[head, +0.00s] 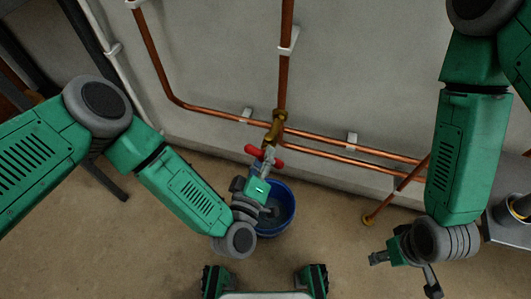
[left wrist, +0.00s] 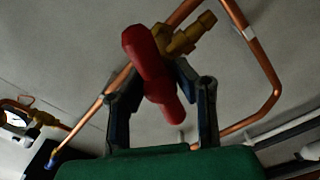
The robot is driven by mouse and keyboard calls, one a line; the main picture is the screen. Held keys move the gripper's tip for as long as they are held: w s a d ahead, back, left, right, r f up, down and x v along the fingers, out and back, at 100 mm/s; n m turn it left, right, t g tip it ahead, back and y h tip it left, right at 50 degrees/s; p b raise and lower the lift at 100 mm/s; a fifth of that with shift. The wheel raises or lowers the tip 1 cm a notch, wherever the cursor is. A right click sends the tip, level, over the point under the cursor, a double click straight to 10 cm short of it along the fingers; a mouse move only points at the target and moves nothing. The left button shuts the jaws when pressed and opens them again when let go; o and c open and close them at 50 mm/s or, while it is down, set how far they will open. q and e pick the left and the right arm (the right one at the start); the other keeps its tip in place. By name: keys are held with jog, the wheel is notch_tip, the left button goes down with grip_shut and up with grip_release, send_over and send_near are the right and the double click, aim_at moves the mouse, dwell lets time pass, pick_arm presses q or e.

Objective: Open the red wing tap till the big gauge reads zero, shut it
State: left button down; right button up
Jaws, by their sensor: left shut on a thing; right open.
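The red wing tap (head: 254,150) sits on a brass fitting (head: 275,128) at the foot of the vertical copper pipe. In the left wrist view the red wing tap (left wrist: 150,62) stands slanted between the two fingers of my left gripper (left wrist: 162,82). My left gripper (head: 266,167) is shut on it. A round gauge (left wrist: 15,118) is cut off at the left edge of the left wrist view; its reading is too small to tell, and I cannot tell if it is the big one. My right gripper (head: 405,272) is open and empty, at the lower right.
A blue bucket (head: 289,222) stands on the floor below the tap, partly hidden by my left gripper. Copper pipes (head: 340,155) run low along the wall. A grey object (head: 510,225) stands at the right edge. The floor between the bucket and my right gripper is clear.

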pick_arm(q)
jog(key=n, duration=0.4)
jog(key=shift+s+a+f+n, duration=0.1)
jog(key=shift+a+f+n, duration=0.1)
jog(key=shift+n, duration=0.2)
dwell(0.4)
jog(key=c, duration=1.3)
grip_release()
jog(key=shift+o, duration=0.2)
jog(key=shift+n, duration=0.3)
jog(key=shift+r, duration=0.1)
jog(key=shift+s, duration=0.3)
jog(key=v, duration=1.1)
jog(key=shift+s, duration=0.15)
